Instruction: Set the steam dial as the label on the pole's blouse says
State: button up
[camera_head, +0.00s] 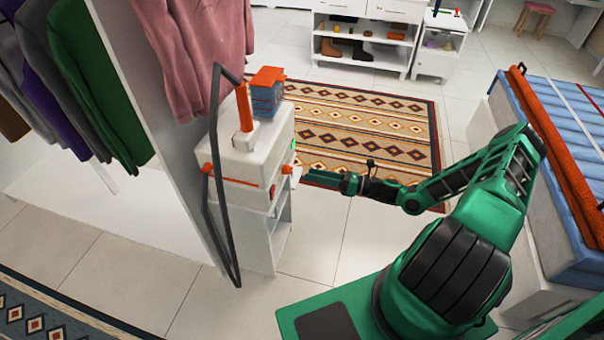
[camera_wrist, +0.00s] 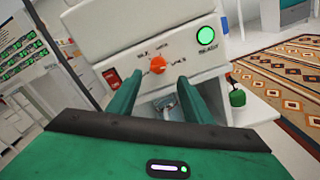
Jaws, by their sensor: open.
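The orange steam dial (camera_wrist: 157,65) sits on the white front panel of the steamer (camera_wrist: 130,30), with small words around it. Its exact setting is too small to tell. My gripper (camera_wrist: 158,80) is open, its two green fingers just below and either side of the dial in the wrist view; contact is unclear. In the head view my gripper (camera_head: 310,175) reaches the right side of the steamer (camera_head: 225,155). A pink blouse (camera_head: 195,50) hangs above and behind the steamer. No label on it is readable.
A green READY light (camera_wrist: 206,35) and a red switch (camera_wrist: 111,77) flank the dial. A dark pole (camera_head: 213,150) stands in front of the steamer. A patterned rug (camera_head: 370,125) and clear floor lie beyond.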

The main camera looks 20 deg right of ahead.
jog(key=shift+v, duration=1.55)
jog(key=s+d+r+n+g+h, duration=0.2)
jog(key=s+r+n+g+h, duration=0.1)
jog(key=s+n+g, duration=0.35)
jog(key=s+d+r+n+g+h, duration=0.2)
jog(key=s+r+n+g+h, duration=0.1)
jog(key=s+n+g, duration=0.4)
jog(key=s+d+r+n+t+h, duration=0.1)
jog(key=s+d+r+n+h, duration=0.25)
jog(key=r, duration=0.55)
jog(key=s+d+r+n+h, duration=0.25)
jog(key=s+r+n, duration=0.2)
jog(key=r, duration=0.45)
jog(key=s+a+r+n+t+h, duration=0.1)
jog(key=s+r+n+t+h, duration=0.1)
jog(key=s+r, duration=0.7)
jog(key=s+n, duration=0.1)
jog(key=s, duration=0.1)
jog(key=shift+s+a, duration=0.35)
jog(key=shift+s, duration=0.05)
